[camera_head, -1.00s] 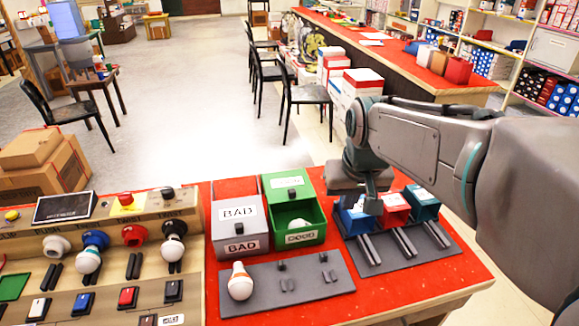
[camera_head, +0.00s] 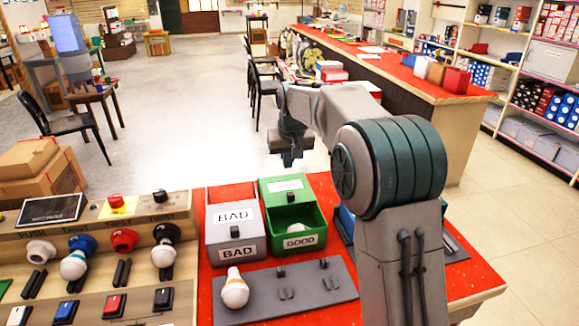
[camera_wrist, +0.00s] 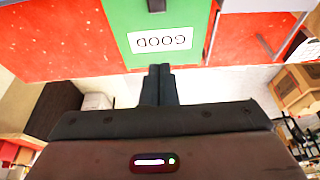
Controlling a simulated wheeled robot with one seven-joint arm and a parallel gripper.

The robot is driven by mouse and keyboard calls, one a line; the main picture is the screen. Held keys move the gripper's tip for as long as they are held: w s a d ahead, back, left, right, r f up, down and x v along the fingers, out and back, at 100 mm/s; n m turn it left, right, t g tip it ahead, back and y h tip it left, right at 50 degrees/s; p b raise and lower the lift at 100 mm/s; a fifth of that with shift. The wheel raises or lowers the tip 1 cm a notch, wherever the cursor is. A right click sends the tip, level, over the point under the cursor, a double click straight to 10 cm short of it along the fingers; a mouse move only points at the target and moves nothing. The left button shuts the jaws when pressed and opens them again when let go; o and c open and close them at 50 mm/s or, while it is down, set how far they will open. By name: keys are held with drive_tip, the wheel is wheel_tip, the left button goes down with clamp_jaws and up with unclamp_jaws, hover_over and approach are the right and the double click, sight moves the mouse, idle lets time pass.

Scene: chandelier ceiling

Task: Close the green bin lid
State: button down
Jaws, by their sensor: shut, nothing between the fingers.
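The green bin (camera_head: 309,241) stands on the red tabletop, with a GOOD label on its front. Its green lid (camera_head: 272,187) is set back, so the front part of the bin is open; a pale object shows inside. The lid with its upside-down GOOD label also shows in the wrist view (camera_wrist: 117,25), with a dark knob at the top edge. My gripper (camera_head: 288,160) is beyond the back of the bin. In the wrist view its fingers (camera_wrist: 160,70) are shut together, empty, close to the lid's rear edge; I cannot tell whether they touch.
A closed grey BAD bin (camera_head: 232,250) stands directly left of the green bin. A grey holder plate (camera_head: 308,291) with a bulb (camera_head: 235,290) lies in front. A button panel (camera_head: 100,262) is at left. My arm hides most of the small bins at right.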

sight(286, 185)
drive_tip(key=x, duration=0.7)
drive_tip(key=shift+f, duration=0.4)
drive_tip(key=shift+s+d+r, duration=0.1)
drive_tip(key=shift+s+d, duration=0.1)
drive_tip(key=shift+s, duration=0.75)
drive_tip(key=shift+s+d, duration=0.25)
drive_tip(key=shift+s, duration=0.7)
